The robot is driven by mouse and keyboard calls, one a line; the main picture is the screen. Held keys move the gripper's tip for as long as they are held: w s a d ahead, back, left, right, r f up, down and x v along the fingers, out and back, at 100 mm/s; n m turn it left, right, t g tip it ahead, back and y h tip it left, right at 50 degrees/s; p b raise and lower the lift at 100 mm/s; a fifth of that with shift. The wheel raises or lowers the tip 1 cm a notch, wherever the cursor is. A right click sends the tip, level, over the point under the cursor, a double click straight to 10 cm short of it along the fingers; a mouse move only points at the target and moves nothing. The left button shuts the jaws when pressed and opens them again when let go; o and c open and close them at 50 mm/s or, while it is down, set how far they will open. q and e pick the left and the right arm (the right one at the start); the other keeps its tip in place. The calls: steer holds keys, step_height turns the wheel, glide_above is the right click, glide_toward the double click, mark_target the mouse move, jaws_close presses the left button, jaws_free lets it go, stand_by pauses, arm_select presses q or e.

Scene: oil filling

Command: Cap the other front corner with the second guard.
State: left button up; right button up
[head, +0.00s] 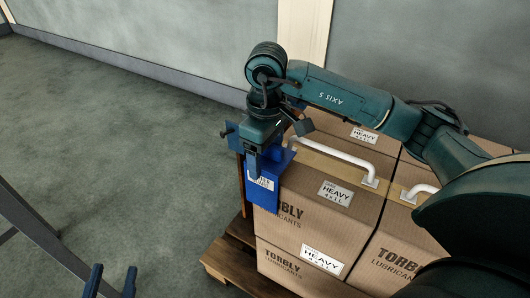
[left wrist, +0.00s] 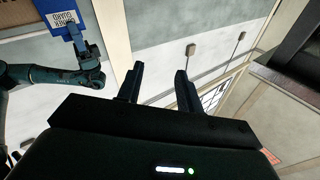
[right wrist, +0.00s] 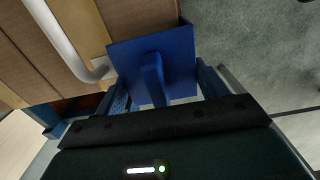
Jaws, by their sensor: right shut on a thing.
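A blue corner guard (head: 262,192) with a white label sits at the top left corner of the carton stack in the head view. My right gripper (head: 264,158) is above it and shut on its upright tab (right wrist: 152,78). In the right wrist view the guard's flat top covers the carton corner; I cannot tell whether it presses fully against the cardboard. The guard's label also shows in the left wrist view (left wrist: 65,20). My left gripper (left wrist: 158,88) is open and empty; its fingertips show at the lower left of the head view (head: 110,282). No other guard is clearly visible.
The cartons (head: 310,205) stand on a wooden pallet (head: 225,262). White tubular handles (head: 340,153) stand up from their tops, one close to my right gripper. Open grey floor (head: 110,150) lies to the left, with a wall (head: 165,55) behind.

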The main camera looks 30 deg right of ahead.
steer(key=o, duration=1.1)
step_height(320, 180, up, 12)
steer(key=p, duration=0.3)
steer(key=shift+r+p, duration=0.25)
steer(key=shift+p, duration=0.05)
arm_select(q)
steer(key=n+g+y, duration=0.1)
steer(key=a+g+y, duration=0.1)
steer(key=shift+w+a+f+n+y, duration=0.1)
steer(key=shift+w+a+n+y, duration=0.05)
steer(key=shift+a+n+y, duration=0.2)
arm_select(e)
steer(key=shift+r, duration=0.4)
arm_select(q)
steer(key=shift+d, duration=0.1)
